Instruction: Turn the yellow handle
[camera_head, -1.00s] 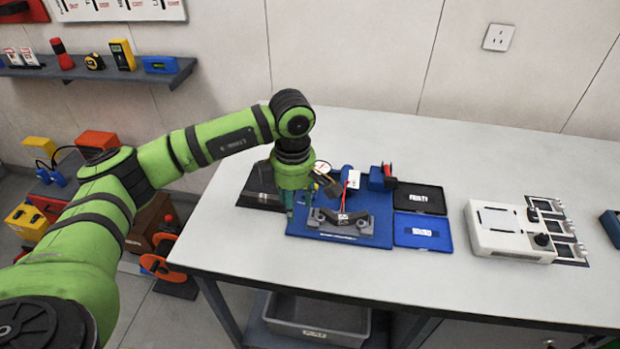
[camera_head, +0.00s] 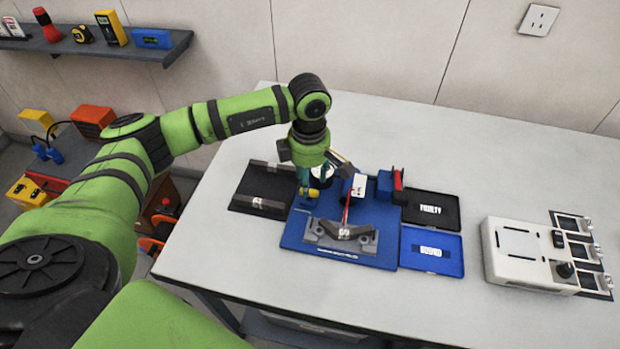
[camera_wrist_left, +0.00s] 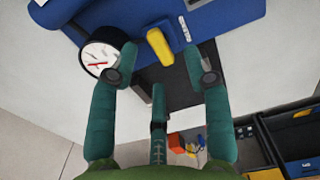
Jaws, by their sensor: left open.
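The yellow handle (camera_head: 312,192) shows small beside my left fingertips in the head view, over the blue base plate (camera_head: 292,232). In the left wrist view the handle (camera_wrist_left: 159,46) lies slanted, ahead of the gap between the fingers. My left gripper (camera_head: 304,183) points down at the plate's back left part. Its teal fingers (camera_wrist_left: 165,70) are spread apart with nothing between them, and I see no contact with the handle. A round white gauge with a red needle (camera_wrist_left: 103,54) sits left of the handle, partly behind one finger. My right gripper is not in view.
A grey V-shaped block (camera_head: 342,236) stands at the plate's front. A dark tray (camera_head: 262,190) is to its left. Black (camera_head: 430,208) and blue (camera_head: 432,250) trays and a white device (camera_head: 520,255) are to its right. The table's back right is clear.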

